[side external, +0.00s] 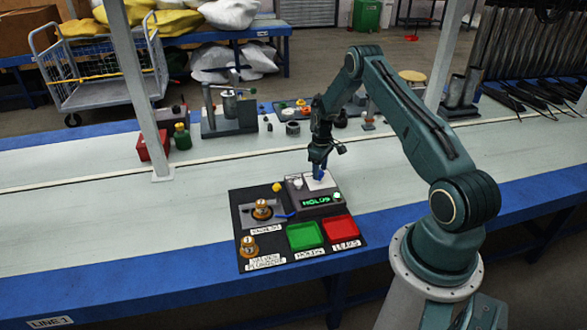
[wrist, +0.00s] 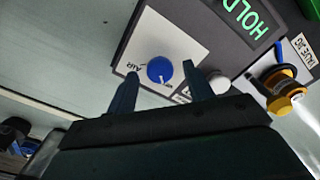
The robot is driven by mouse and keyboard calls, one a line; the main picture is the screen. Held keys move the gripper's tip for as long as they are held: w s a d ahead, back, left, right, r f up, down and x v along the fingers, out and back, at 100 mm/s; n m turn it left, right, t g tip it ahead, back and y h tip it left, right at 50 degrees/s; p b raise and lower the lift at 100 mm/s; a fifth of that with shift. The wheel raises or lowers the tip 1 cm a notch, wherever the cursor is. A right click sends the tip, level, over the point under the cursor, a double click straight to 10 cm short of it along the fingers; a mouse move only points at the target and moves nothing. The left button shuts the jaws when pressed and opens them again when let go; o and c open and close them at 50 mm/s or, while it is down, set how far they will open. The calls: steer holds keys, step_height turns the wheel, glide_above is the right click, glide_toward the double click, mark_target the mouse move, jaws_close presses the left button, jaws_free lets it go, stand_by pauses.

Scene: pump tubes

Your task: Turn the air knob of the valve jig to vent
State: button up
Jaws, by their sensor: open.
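The air knob (wrist: 160,70) is a round blue knob on a white plate (wrist: 183,36) of the grey jig box; an "AIR" label is printed beside it. My gripper (wrist: 160,68) is open, with one finger on each side of the knob in the wrist view. I cannot tell whether either finger touches it. The display (side external: 316,200) on the box reads "HOLD" in green.
A brass-coloured tube part (side external: 262,208) sits in the valve jig holder; another (side external: 249,246) stands at the front left. A green tray (side external: 305,236) and a red tray (side external: 341,229) lie in front of the box. A white button (wrist: 217,84) sits close to one finger.

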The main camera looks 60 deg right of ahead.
step_height(320, 180, up, 13)
stand_by(0.6)
steer(key=shift+r, duration=0.1)
steer(key=s+a+r+t+h, duration=0.1)
steer(key=s+a+r+t, duration=0.15)
steer(key=a+r, duration=2)
steer(key=s+a+r+t, duration=0.1)
steer(key=s+a+r, duration=0.2)
steer(key=s+a, duration=0.3)
steer(key=s+a+r+t+y, duration=0.1)
steer(key=s+a, duration=0.6)
steer(key=s, duration=0.8)
step_height(320, 180, up, 2)
steer(key=shift+s+a+r+t, duration=0.1)
steer(key=shift+s+a+t, duration=0.15)
steer(key=shift+t, duration=0.3)
